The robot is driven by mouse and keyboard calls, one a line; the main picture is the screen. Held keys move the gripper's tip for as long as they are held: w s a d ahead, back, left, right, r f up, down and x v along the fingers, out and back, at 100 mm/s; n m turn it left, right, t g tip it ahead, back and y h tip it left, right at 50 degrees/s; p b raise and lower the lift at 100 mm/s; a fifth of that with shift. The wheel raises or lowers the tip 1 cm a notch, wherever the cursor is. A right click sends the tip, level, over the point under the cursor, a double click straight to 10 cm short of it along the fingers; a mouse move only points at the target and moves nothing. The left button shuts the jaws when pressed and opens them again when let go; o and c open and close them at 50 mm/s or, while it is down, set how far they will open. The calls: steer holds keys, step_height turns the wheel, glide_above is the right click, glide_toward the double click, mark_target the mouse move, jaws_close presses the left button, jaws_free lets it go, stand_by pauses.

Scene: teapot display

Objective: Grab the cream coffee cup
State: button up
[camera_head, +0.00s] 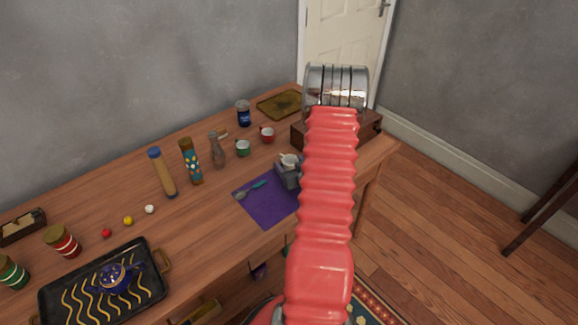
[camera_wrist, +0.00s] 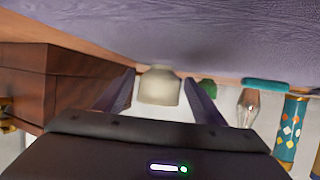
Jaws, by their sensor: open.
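The cream coffee cup (camera_head: 289,160) shows small at my gripper in the head view, at the far edge of the purple cloth (camera_head: 265,207). In the wrist view, which looks upside down, the cream cup (camera_wrist: 158,88) appears between the two fingers. My gripper (camera_wrist: 160,78) is open, with one finger on each side of the cup. Gaps show between the cup and the fingers, and I see no grip on it. In the head view my gripper (camera_head: 287,175) is partly hidden by my red arm.
A wooden box (camera_head: 372,124) stands right of the cup; it also fills the left of the wrist view (camera_wrist: 60,88). A green cup (camera_head: 243,148), red cup (camera_head: 267,134) and glass bottle (camera_head: 217,150) stand beyond. A teal spoon (camera_head: 252,190) lies on the cloth.

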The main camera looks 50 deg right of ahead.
steer(key=shift+c, duration=0.3)
steer(key=c, duration=1)
steer(key=shift+r, duration=0.15)
steer(key=shift+c, duration=0.2)
step_height(320, 180, up, 10)
stand_by(0.5)
